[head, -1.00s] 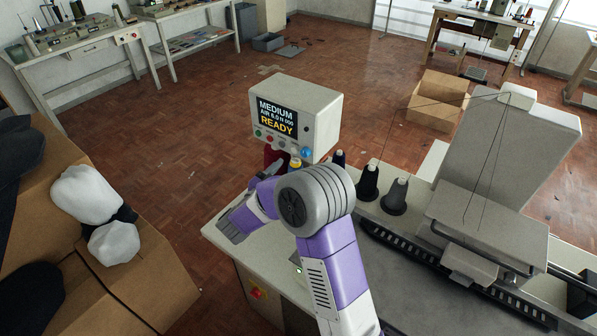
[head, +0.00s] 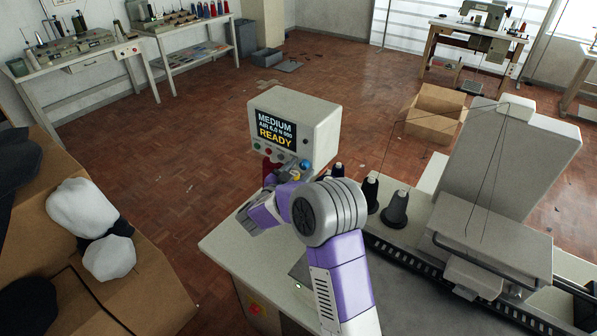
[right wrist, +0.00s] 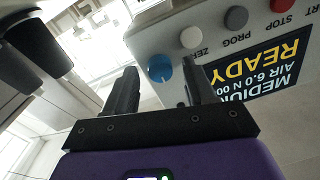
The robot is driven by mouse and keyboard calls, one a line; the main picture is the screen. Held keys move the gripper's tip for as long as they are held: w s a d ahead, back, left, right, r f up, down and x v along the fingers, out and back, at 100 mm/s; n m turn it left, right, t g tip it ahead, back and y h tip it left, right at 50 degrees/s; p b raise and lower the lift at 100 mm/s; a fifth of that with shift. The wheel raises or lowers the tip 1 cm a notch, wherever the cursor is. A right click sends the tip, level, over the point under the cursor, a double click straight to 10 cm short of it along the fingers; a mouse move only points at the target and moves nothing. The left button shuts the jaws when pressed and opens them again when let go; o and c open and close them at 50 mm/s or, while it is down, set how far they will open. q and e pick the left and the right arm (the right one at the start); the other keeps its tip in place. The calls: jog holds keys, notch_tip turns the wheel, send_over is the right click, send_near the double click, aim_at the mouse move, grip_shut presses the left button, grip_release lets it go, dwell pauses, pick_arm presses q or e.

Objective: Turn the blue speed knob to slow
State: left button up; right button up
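The blue speed knob (head: 304,165) is at the lower right of the control box's front panel. In the right wrist view the blue knob (right wrist: 159,68) shows large, with a pale mark on its rim, just beyond and between my right fingertips. My right gripper (right wrist: 160,75) is open with nothing held; whether either finger touches the knob I cannot tell. My left gripper is not in view.
A white button (right wrist: 191,37), a grey one and a red one sit beside the knob. Dark thread cones (head: 395,208) stand on the table right of my arm, near the large machine (head: 505,160). An open cardboard box (head: 435,115) is on the floor behind.

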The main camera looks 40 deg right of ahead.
grip_shut()
jog(key=shift+r+n+p, duration=0.1)
jog(key=shift+n+p, duration=0.2)
jog(key=shift+p, duration=0.25)
jog(key=n+p, duration=1)
jog(key=p, duration=0.4)
jog(key=shift+r+n, duration=0.15)
jog(key=shift+n, duration=0.15)
jog(key=n+p, duration=0.2)
jog(key=shift+n+g, duration=0.3)
jog(key=shift+g, duration=0.1)
jog(key=n+p, duration=0.2)
jog(key=n, duration=0.1)
jog(key=n+p, duration=0.1)
jog(key=n, duration=0.2)
jog(key=shift+n, duration=0.3)
jog(key=shift+n+g+p, duration=0.4)
jog(key=shift+n+p, duration=0.15)
jog(key=shift+n, duration=0.85)
